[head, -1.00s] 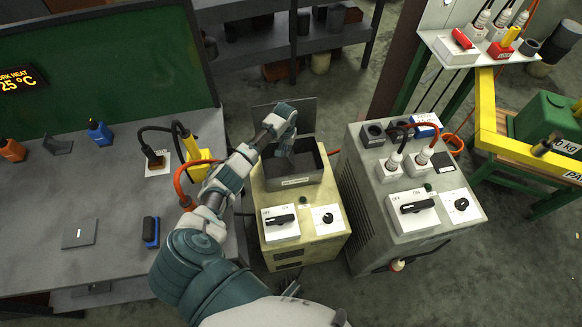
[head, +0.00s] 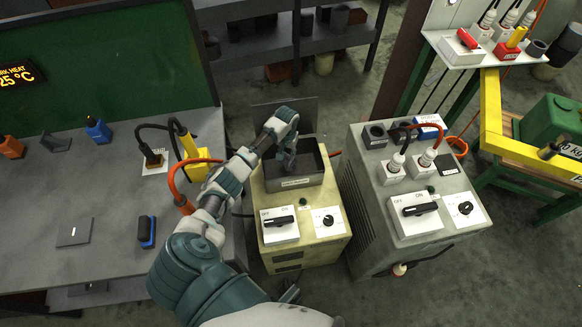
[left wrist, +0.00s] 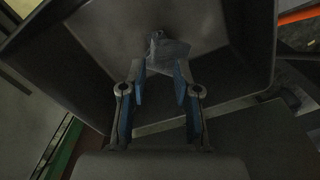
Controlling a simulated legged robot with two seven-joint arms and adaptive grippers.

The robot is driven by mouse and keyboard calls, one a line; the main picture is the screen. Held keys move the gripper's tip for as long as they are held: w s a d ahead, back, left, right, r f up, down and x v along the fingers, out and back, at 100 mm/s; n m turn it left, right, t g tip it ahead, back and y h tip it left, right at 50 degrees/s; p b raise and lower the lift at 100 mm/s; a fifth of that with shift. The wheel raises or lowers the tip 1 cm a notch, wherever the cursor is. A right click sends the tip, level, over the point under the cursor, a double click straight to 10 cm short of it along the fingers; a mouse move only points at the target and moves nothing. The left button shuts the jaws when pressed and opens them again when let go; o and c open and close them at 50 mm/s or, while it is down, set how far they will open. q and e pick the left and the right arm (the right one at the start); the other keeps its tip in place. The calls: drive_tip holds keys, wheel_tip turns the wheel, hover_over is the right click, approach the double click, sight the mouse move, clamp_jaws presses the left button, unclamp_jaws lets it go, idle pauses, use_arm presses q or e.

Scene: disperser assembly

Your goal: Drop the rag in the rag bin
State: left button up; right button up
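The rag (left wrist: 168,50) shows in the left wrist view as a small grey crumpled piece at my left fingertips. My left gripper (head: 287,163) reaches into the dark open box (head: 313,183) on top of the yellowish machine. In the left wrist view the blue-padded fingers (left wrist: 161,75) stand partly closed on either side of the rag, and the box's walls and floor lie beyond it. The box has a pale label on its front, too small to read, so I cannot tell whether it is the rag bin. My right gripper is not in view.
The yellowish machine (head: 333,248) has a switch and a dial in front. A grey machine (head: 370,215) with plugs and sockets stands to its right. A grey workbench (head: 40,190) is at left, and an orange bucket (head: 456,146) is beyond the grey machine.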

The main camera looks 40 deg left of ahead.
use_arm(q)
drive_tip(key=shift+d, duration=0.15)
drive_tip(key=o, duration=0.4)
drive_tip(key=shift+o, duration=1)
drive_tip(key=o, duration=0.7)
drive_tip(key=shift+a, duration=0.2)
drive_tip(key=shift+d, duration=0.1)
